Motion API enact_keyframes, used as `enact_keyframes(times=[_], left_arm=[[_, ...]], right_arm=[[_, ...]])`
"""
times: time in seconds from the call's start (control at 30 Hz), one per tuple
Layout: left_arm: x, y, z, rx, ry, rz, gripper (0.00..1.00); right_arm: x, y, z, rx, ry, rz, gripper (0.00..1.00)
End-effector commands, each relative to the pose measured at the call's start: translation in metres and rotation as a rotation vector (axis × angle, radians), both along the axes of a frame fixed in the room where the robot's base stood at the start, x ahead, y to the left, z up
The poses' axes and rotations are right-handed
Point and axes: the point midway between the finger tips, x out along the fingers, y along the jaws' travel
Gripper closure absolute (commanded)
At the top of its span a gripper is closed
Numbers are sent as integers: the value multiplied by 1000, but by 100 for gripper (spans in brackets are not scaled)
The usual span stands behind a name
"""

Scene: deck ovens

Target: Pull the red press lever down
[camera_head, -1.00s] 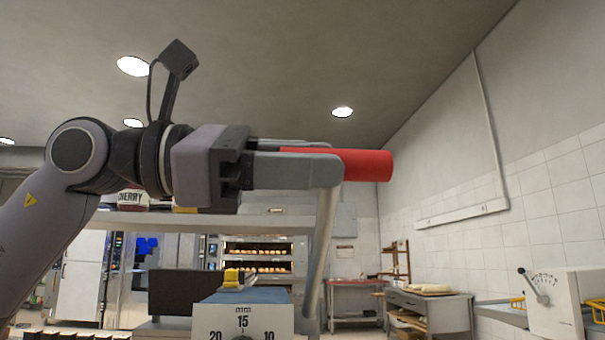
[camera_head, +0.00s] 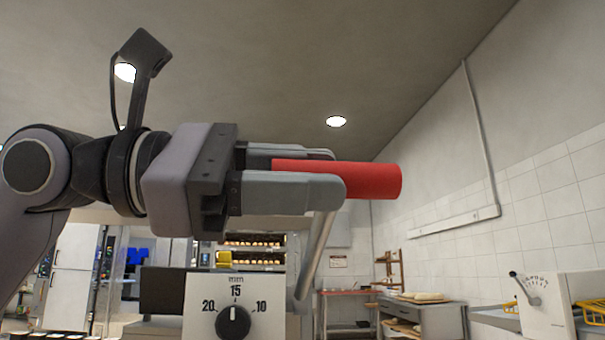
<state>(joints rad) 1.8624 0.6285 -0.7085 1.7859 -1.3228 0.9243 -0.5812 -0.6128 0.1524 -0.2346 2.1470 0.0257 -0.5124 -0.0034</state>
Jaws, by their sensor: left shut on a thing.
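The red press lever grip (camera_head: 372,181) lies roughly level in the middle of the head view. Its grey metal arm (camera_head: 316,255) slants down and to the left from the grip. My left gripper (camera_head: 325,178) comes in from the left and is shut on the red grip, with one finger in front and one behind. The fingers hide the grip's left part. Below stands a white machine front with a black dial (camera_head: 233,322) marked 20, 15 and 10 mm. My right gripper does not show.
A second white panel with a small lever (camera_head: 525,290) stands at the lower right. Racks of bread (camera_head: 255,240) and a grey work table (camera_head: 425,318) are in the background. The tiled wall (camera_head: 520,210) is at the right. The space above the gripper is clear.

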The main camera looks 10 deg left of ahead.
Motion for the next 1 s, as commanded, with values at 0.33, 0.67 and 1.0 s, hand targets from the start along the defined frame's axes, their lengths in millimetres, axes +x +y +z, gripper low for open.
enact_keyframes(times=[0.33,0.67,1.0], left_arm=[[1,0,0,0,3,2,43],[-10,37,0,-2,3,5,43],[-21,68,-1,1,5,2,43]], right_arm=[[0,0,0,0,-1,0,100],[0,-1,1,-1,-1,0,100],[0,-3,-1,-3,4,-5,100]])
